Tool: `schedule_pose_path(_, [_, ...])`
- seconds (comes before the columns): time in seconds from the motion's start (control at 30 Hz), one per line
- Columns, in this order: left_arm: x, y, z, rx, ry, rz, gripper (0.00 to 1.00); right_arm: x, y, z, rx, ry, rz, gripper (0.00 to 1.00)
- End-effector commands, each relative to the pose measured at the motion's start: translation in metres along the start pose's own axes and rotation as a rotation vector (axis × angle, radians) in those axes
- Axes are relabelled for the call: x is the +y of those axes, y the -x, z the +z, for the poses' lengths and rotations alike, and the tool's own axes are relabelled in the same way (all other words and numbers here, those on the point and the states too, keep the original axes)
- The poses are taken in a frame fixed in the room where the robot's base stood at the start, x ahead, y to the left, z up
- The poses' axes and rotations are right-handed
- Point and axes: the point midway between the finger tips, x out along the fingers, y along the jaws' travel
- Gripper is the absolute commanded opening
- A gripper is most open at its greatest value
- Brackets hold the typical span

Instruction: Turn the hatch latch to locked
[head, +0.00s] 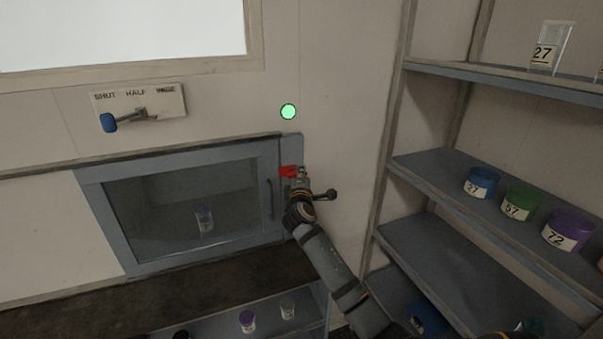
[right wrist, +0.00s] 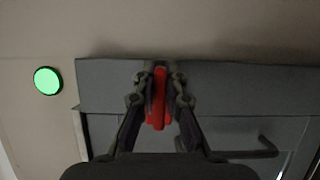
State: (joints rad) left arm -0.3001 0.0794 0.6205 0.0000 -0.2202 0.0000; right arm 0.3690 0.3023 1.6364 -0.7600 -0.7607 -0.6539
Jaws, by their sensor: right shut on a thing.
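The hatch (head: 182,205) is a grey-framed window door in the wall, closed in its frame, with a dark vertical handle on its right side. The red latch (head: 288,171) sits on the frame to the right of the door. My right gripper (head: 299,176) is at the latch and covers part of it. In the right wrist view, the red latch (right wrist: 157,98) stands between the fingers of my right gripper (right wrist: 160,85), which is shut on it. My left gripper is not in view.
A round green light (head: 288,112) is on the wall above the latch. A lever with a blue knob (head: 109,122) is mounted on a plate marked SHUT, HALF, WIDE. Shelves with numbered jars, such as a blue one (head: 481,182), stand at the right. A dark counter (head: 170,283) runs below the hatch.

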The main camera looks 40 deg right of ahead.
Motion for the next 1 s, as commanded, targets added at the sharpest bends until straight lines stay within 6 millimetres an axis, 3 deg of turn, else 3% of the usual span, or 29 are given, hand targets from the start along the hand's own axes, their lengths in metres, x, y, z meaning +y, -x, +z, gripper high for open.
schedule_pose_path(0.53, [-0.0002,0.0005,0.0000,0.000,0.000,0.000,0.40,-0.0026,0.0000,0.0004,-0.001,-0.020,-0.013,0.00])
schedule_pose_path(0.57, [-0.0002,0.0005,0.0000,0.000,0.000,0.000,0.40,-0.0026,0.0000,0.0004,-0.001,-0.020,-0.013,0.13])
schedule_pose_path(0.7, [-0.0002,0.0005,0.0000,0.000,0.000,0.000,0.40,-0.0022,0.0000,0.0003,-0.001,-0.020,-0.012,0.32])
schedule_pose_path(1.0, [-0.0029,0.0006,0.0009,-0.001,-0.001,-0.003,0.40,-0.0010,0.0008,0.0001,0.000,-0.020,-0.009,0.34])
